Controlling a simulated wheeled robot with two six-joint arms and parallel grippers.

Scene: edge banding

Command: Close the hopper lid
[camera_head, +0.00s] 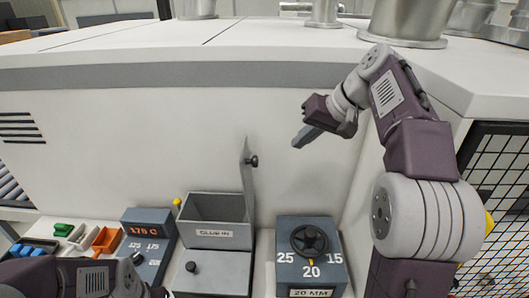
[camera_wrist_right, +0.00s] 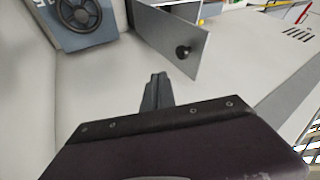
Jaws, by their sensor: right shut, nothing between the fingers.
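The hopper (camera_head: 215,236) is a grey box labelled "GLUE IN", with its top open. Its lid (camera_head: 246,180) stands upright along the right edge of the box, with a dark round knob (camera_head: 253,161) facing right. In the right wrist view the lid (camera_wrist_right: 165,38) and its knob (camera_wrist_right: 183,52) show ahead of the fingers. My right gripper (camera_head: 300,139) is shut and empty, above and to the right of the lid, apart from it. Its closed fingers also show in the right wrist view (camera_wrist_right: 157,90). My left arm enters at the lower left; its fingers are not visible.
Right of the hopper stands a box with a black handwheel (camera_head: 310,240), marked 25, 20 and 15. Left of it are a "178 C" control box (camera_head: 148,235) and small coloured bins (camera_head: 106,240). A white machine wall (camera_head: 130,130) rises behind. A mesh panel (camera_head: 500,190) is at the far right.

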